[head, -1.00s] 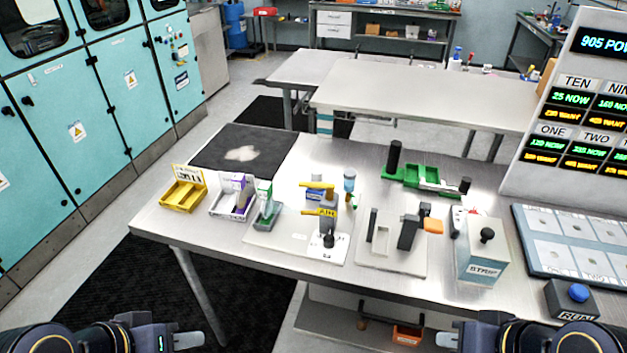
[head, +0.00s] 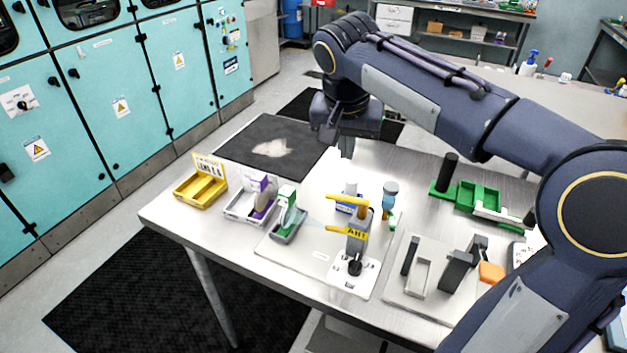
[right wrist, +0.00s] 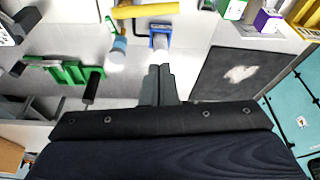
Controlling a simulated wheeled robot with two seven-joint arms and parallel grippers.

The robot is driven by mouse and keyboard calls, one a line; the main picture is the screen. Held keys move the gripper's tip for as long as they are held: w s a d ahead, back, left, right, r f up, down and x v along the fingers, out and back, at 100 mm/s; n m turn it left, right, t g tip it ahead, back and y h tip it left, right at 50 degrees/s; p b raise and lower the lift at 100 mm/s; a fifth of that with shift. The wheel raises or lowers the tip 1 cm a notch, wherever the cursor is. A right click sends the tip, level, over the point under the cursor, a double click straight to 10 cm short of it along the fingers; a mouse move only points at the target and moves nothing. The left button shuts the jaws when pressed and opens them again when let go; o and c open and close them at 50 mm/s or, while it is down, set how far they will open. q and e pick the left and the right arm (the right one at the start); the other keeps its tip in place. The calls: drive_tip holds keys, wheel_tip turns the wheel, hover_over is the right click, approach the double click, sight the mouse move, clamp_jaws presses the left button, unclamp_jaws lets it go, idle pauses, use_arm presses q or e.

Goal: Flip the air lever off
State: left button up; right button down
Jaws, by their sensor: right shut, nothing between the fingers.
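The air station (head: 357,232) stands on a light plate on the steel table, with a yellow "AIR" label, yellow bars and a grey post. A black-knobbed lever (head: 355,267) stands on its white base plate. One yellow bar (right wrist: 145,11) shows at the top of the right wrist view. My right gripper (head: 346,148) is above the table's far side, behind the station and apart from it. In the right wrist view its fingers (right wrist: 160,72) are together and empty. My left gripper is out of view.
A green tray (head: 478,196) and a grey fixture (head: 456,271) stand right of the station. A green-and-grey holder (head: 288,221), a white bin (head: 246,207) and a yellow box (head: 201,188) stand left. My right arm covers the table's right part.

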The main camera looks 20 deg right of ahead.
sight(348, 199)
idle(0.3)
wheel_tip(348, 199, down, 9)
drive_tip(key=shift+s+a+r+p, duration=0.15)
drive_tip(key=shift+s+a+p, duration=0.15)
drive_tip(key=shift+p, duration=0.15)
idle(0.4)
